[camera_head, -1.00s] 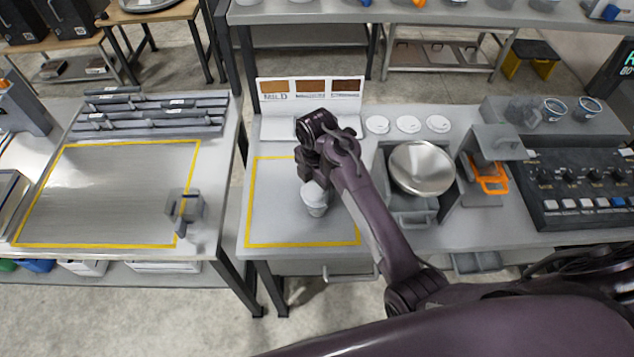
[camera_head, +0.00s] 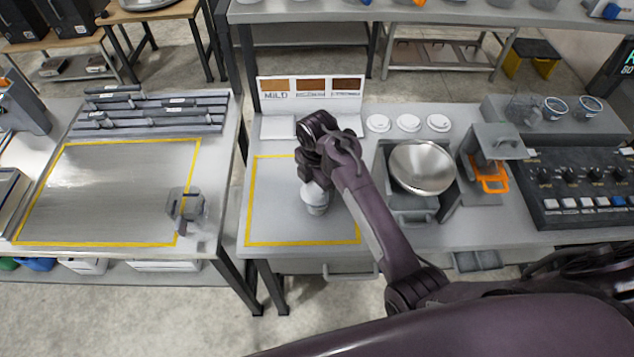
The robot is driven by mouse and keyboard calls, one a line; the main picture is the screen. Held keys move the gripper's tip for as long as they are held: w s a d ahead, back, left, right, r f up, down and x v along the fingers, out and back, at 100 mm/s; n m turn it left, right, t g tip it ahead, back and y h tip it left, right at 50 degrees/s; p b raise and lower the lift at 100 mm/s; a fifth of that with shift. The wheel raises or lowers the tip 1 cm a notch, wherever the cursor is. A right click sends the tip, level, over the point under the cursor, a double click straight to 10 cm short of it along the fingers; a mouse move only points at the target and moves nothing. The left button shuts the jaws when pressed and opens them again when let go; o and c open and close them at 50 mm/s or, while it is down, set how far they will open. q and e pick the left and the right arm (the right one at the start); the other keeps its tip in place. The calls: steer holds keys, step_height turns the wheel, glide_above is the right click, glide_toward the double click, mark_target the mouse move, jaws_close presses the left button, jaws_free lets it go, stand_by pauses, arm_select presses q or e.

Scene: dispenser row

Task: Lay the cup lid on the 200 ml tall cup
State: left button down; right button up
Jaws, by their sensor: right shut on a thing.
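The white tall cup (camera_head: 317,204) stands upright inside the yellow outline on the middle counter. My right gripper (camera_head: 312,184) points down directly above the cup's top, at its rim. It is shut on the cup lid, which is mostly hidden by the gripper and wrist. I cannot tell whether the lid touches the rim. Three white lids (camera_head: 408,123) lie in a row at the back of this counter. My left gripper is not in view.
A steel bowl (camera_head: 422,167) sits right of my right forearm. A sign with brown swatches (camera_head: 310,88) stands behind. A dispenser with an orange part (camera_head: 490,178) and a control panel (camera_head: 580,185) are further right. The yellow-outlined area left of the cup is clear.

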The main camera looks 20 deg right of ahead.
steer(key=o, duration=1)
steer(key=shift+o, duration=0.4)
steer(key=shift+r, duration=0.1)
steer(key=shift+r, duration=2.9)
steer(key=shift+s+f, duration=0.1)
